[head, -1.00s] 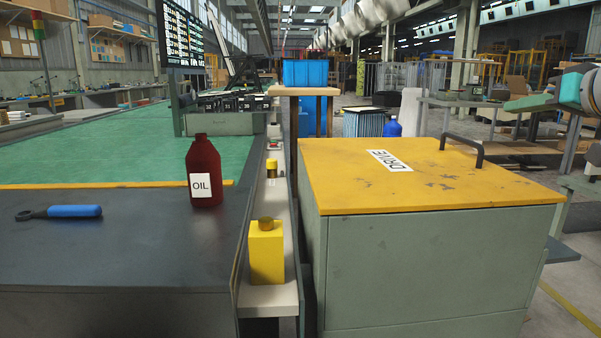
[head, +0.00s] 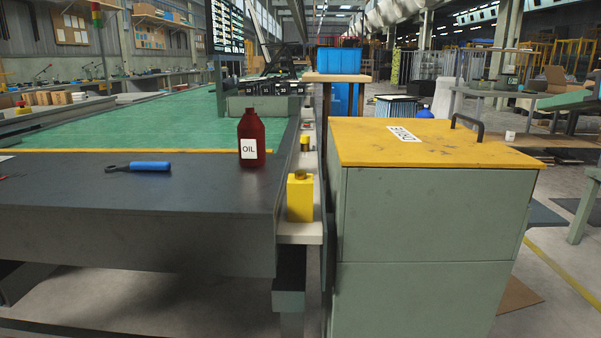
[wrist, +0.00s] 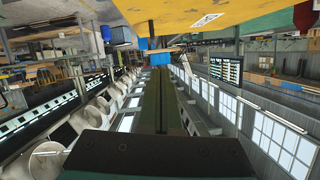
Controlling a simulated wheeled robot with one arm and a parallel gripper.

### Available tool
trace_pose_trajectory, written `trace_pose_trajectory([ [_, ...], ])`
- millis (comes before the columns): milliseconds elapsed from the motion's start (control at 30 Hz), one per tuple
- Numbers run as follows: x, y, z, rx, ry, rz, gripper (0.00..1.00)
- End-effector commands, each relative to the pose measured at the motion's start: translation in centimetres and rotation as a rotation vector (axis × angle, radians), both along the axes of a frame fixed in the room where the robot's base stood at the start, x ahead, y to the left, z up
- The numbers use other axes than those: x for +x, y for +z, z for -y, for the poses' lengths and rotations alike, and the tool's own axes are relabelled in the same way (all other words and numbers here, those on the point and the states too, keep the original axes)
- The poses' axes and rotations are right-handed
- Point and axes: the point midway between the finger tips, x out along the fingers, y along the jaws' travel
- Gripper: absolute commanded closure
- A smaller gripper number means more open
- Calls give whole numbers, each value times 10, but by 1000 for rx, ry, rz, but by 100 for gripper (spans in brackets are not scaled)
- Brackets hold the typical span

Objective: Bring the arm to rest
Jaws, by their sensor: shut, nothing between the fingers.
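My gripper (wrist: 160,74) shows only in the wrist view, its two long olive fingers side by side and shut with nothing between them. Its dark body fills the bottom of that view. The wrist picture is upside down, with roof lights and ducts low in it. The yellow top of the drive cabinet (wrist: 190,12) spans the upper edge there, apart from the fingers. No part of my arm shows in the head view.
The drive cabinet (head: 430,240) stands at the right. The dark bench (head: 100,205) at the left carries a red oil bottle (head: 251,135) and a blue-handled tool (head: 150,166). A yellow can (head: 300,200) stands on the narrow ledge between. Bare floor shows in front.

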Motion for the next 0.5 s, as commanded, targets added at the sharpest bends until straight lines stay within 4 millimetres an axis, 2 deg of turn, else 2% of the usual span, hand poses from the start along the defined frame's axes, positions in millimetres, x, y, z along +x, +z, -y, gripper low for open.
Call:
trace_pose_trajectory([
  [267, 8, -28, -58, -22, 81, -105, 100],
  [467, 7, -68, -118, -49, 161, -239, 100],
  [500, 4, -80, -133, -57, 181, -277, 100],
])
